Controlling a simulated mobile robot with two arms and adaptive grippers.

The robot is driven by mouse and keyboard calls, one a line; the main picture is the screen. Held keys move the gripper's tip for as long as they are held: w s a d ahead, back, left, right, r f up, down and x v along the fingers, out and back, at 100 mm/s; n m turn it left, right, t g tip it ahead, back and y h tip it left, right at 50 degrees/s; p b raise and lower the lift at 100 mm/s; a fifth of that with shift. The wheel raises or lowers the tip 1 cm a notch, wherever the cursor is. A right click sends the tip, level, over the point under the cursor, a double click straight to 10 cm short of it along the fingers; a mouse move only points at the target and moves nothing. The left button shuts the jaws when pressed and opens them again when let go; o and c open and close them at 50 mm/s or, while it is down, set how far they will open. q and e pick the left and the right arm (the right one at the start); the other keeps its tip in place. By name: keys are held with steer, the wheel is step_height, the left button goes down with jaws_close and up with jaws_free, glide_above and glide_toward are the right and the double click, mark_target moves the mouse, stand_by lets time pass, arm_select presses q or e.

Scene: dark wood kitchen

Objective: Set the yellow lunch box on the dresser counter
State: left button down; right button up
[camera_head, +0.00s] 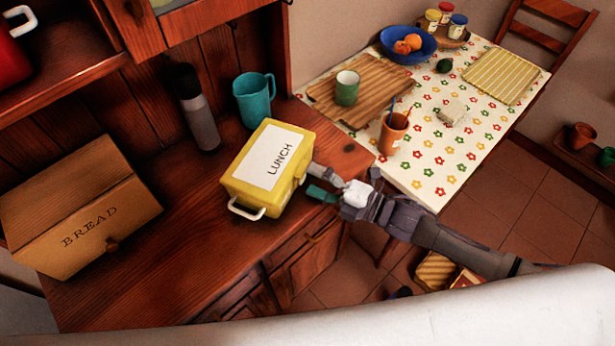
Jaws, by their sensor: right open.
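The yellow lunch box (240,186), with a white LUNCH label on its lid and a white handle at its front, rests on the dresser counter (180,262) near the counter's right end. My right gripper (315,180) is at the right side of the box, its fingers spread apart. One finger reaches toward the box's right side, and the green-tipped finger sits nearer the counter's front edge. Whether a finger touches the box cannot be told. My left gripper is not in view.
A teal mug (254,100) and a grey bottle (200,110) stand behind the box. A wooden bread box (80,206) is at the left. Bare counter lies between it and the lunch box. A table (440,180) with a flowered cloth stands at the right.

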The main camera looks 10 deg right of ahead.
steer(key=b+v, duration=0.1)
steer(key=v, duration=0.9)
steer(key=shift+b, duration=0.4)
steer(key=shift+s, duration=0.1)
